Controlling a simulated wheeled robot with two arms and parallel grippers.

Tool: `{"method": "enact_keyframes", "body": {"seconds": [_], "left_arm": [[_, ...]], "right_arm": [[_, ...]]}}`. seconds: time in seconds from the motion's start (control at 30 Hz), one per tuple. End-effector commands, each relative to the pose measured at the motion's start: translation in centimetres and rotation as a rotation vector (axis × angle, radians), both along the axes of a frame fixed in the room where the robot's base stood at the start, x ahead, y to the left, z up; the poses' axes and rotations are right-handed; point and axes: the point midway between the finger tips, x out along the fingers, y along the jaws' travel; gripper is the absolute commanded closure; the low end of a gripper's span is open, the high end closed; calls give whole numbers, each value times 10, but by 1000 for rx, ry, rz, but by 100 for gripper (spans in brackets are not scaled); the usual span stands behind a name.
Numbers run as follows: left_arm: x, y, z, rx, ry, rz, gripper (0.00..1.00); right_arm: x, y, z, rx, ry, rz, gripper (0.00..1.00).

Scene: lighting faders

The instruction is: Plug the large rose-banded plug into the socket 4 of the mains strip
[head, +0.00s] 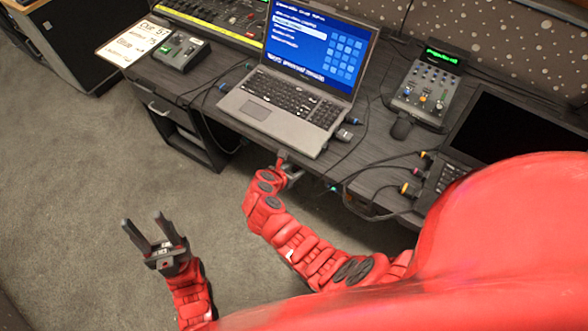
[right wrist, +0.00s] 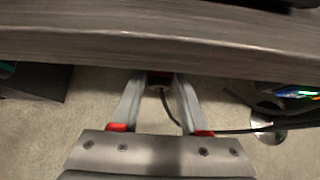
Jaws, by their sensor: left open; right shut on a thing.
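My right gripper (head: 287,172) is at the front edge of the desk, below the laptop. In the right wrist view, the right gripper (right wrist: 159,88) is shut on a small dark plug (right wrist: 159,77) with a thin dark cable trailing from it. The plug is partly hidden by the fingers and the desk edge, and I cannot make out its band colour. My left gripper (head: 141,221) is open and empty above the carpet, left of the right arm and well away from the desk. I cannot make out the mains strip or its socket 4 in either view.
An open laptop (head: 285,105), a small mixer (head: 428,92) and a dark screen (head: 515,130) stand on the desk (head: 205,80). Loose cables with coloured plugs (head: 410,189) lie at the desk's right front. The desk edge (right wrist: 160,45) crosses close above the right gripper. The carpet at left is clear.

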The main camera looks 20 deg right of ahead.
Motion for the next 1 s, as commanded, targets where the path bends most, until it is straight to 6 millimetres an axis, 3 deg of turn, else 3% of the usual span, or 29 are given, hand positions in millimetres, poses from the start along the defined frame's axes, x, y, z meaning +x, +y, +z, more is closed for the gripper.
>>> {"method": "enact_keyframes", "body": {"seconds": [0.1, 0.13, 0.3, 0.73, 1.0], "left_arm": [[0, 0, 0, 0, 0, 0, 50], [0, 0, 0, 0, 0, 0, 50], [0, 0, 0, 0, 0, 0, 50], [0, 0, 0, 0, 0, 0, 50], [0, 0, -2, 0, 0, 0, 50]], "right_arm": [[1, -3, 2, -5, -3, -2, 100], [1, -3, 2, -5, -3, -2, 52], [1, -2, 1, -4, -3, -1, 22], [-3, 4, 6, -3, -1, 1, 21], [-27, 36, 39, 0, -5, 5, 21]]}}
